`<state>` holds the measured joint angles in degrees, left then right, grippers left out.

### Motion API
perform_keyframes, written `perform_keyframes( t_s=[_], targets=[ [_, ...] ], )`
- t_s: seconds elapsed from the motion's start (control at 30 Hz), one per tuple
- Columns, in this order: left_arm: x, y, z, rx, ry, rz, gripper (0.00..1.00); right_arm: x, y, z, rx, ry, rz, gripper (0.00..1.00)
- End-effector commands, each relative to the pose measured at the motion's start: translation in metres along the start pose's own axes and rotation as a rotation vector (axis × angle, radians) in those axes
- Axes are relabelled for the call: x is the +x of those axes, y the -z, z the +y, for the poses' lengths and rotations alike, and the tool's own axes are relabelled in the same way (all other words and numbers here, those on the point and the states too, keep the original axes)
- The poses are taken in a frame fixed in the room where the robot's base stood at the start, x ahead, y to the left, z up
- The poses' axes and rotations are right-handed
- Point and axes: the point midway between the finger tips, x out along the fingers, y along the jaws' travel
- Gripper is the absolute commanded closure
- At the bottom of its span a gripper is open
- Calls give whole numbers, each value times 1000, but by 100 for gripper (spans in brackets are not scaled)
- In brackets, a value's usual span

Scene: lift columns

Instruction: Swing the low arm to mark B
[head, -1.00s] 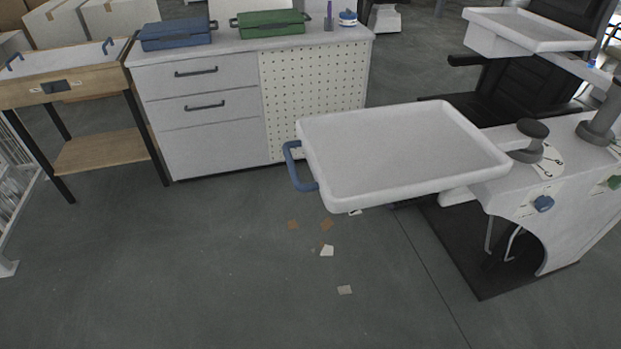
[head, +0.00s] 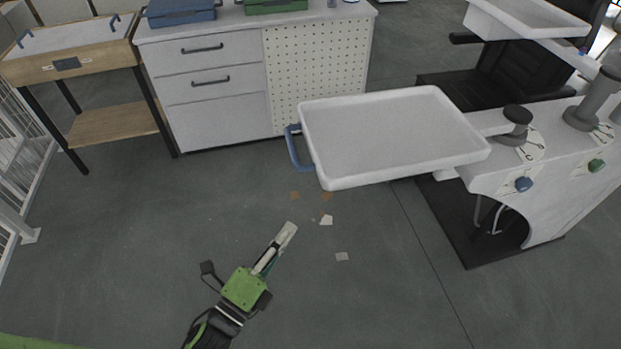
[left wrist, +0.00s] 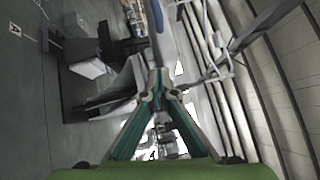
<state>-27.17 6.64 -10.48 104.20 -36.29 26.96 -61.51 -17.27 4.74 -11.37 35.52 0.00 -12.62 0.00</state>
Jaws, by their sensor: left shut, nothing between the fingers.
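The low arm carries a white tray (head: 395,135) with a blue handle (head: 297,148) on its left side. Its dark-capped pivot (head: 516,122) stands at the right, above a pale dial plate (head: 533,148) whose small letters I cannot read for certain. A blue knob (head: 523,184) sits on the white base (head: 560,175) below. My left gripper (head: 288,230) is shut and empty, apart from the handle and lower in the head view. In the left wrist view its fingers (left wrist: 158,92) meet at the tips, with a blue bar, likely the handle (left wrist: 157,18), beyond them.
A second, higher white tray (head: 525,18) and a green knob (head: 596,166) are at the right. A white cabinet (head: 215,115) and a wooden table (head: 100,66) stand at the back. The floor between is open, with a few scraps.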

Motion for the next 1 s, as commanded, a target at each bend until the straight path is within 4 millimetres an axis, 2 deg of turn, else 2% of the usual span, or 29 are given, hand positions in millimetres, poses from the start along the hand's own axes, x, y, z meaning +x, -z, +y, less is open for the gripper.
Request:
perform_keyframes(
  t_s=[0.17,0.6,0.8,1.0],
  targets=[
    [15,0,-6,12,11,2,100,-6,1,-1,0,1,0,72],
    [102,0,-8,8,10,2,100,-32,5,-4,0,6,3,72],
    [121,-20,-7,9,8,3,100,-42,6,-4,0,6,3,72],
    [129,-27,-6,7,10,3,100,-45,6,-4,0,6,3,72]
  ],
)
